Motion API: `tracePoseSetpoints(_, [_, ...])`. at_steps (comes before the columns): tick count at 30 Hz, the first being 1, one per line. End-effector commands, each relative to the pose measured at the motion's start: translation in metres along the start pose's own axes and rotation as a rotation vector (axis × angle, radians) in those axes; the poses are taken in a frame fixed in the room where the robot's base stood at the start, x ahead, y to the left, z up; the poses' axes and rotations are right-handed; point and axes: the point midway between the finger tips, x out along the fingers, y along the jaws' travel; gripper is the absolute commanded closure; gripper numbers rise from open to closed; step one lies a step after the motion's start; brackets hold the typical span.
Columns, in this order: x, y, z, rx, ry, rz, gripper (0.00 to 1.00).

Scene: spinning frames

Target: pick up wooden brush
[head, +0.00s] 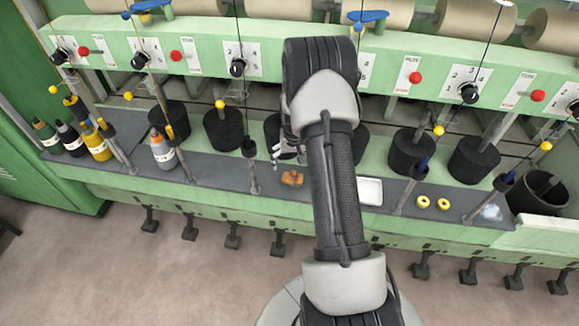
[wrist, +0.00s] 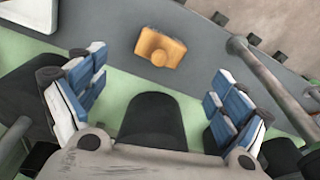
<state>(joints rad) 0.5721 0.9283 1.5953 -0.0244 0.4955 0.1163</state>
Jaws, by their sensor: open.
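The wooden brush (head: 292,178) is a small orange-brown block lying on the dark grey shelf of the machine. It also shows in the wrist view (wrist: 160,48), near the top middle, with a round knob on its near side. My gripper (head: 285,150) is partly hidden behind my arm in the head view, close to the brush at its upper left. In the wrist view my gripper (wrist: 158,100) is open, with its blue-padded fingers wide apart. Nothing is between the fingertips, and the brush lies beyond them.
A white tray (head: 369,191) lies right of the brush, with yellow rings (head: 423,202) farther right. A metal post (head: 252,176) stands close on the left. Black cylinders (head: 224,128) line the back of the shelf. Bottles (head: 162,152) stand at the left.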

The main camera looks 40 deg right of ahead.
Motion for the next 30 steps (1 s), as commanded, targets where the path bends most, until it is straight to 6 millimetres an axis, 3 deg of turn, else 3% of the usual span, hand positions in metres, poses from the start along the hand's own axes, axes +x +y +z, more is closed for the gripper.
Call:
tracePoseSetpoints(9, [0.055,0.0,0.001,0.001,-0.004,0.0,0.08])
tracePoseSetpoints(19, [0.077,-0.001,-0.002,0.0,-0.001,0.0,0.08])
tracePoseSetpoints(27, [0.117,-0.002,-0.008,0.0,-0.005,0.0,0.08])
tracePoseSetpoints(30, [0.121,-0.002,-0.009,0.0,-0.002,0.0,0.08])
